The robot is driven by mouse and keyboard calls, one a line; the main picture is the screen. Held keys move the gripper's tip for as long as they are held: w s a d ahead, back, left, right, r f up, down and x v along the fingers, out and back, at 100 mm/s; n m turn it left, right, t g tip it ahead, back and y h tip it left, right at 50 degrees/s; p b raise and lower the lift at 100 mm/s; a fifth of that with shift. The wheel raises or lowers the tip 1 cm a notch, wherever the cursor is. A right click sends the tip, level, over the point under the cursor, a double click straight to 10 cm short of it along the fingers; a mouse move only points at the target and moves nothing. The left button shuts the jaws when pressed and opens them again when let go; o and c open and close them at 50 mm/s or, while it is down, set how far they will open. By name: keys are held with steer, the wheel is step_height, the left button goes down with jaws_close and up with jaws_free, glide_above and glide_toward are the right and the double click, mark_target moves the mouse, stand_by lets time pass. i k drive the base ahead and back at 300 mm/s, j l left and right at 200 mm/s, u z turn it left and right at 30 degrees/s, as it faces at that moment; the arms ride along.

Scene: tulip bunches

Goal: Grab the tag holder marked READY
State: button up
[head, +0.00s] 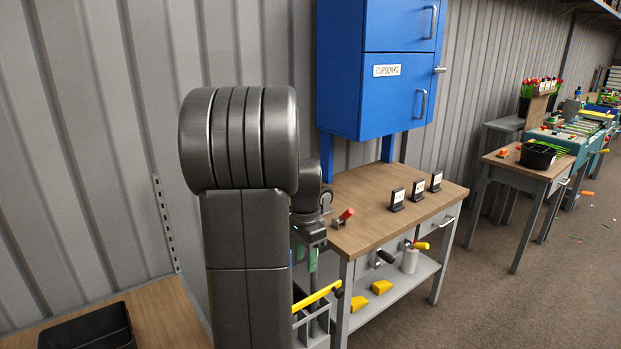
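Three small black tag holders with white labels stand upright in a slanting row on the wooden top of a workbench (365,187): a near one (397,200), a middle one (418,191) and a far one (436,182). The labels carry dark marks too small to read, so I cannot tell which says READY. My gripper (306,258) hangs down left of the bench, with green showing at its fingers. My own dark arm partly hides it, and I cannot tell how far its fingers are apart. It is well away from the holders.
A red-ended object (345,215) sits at the bench's left edge. A blue cupboard (392,88) stands behind. Yellow pieces (381,287) lie on the lower shelf. A black tray (88,328) is at lower left. A table with a black pot (537,156) stands right; floor between is clear.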

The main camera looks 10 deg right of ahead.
mark_target(397, 197)
steer(key=i+l, duration=0.2)
steer(key=l, duration=0.2)
steer(key=i+l, duration=0.45)
steer(key=l, duration=0.3)
steer(key=i+l, duration=0.2)
steer(key=l, duration=0.2)
steer(key=i+l+u, duration=0.1)
steer(key=i+l, duration=0.15)
steer(key=l, duration=0.15)
steer(key=i+l, duration=0.2)
steer(key=l, duration=0.2)
steer(key=i+l, duration=0.2)
steer(key=l, duration=0.2)
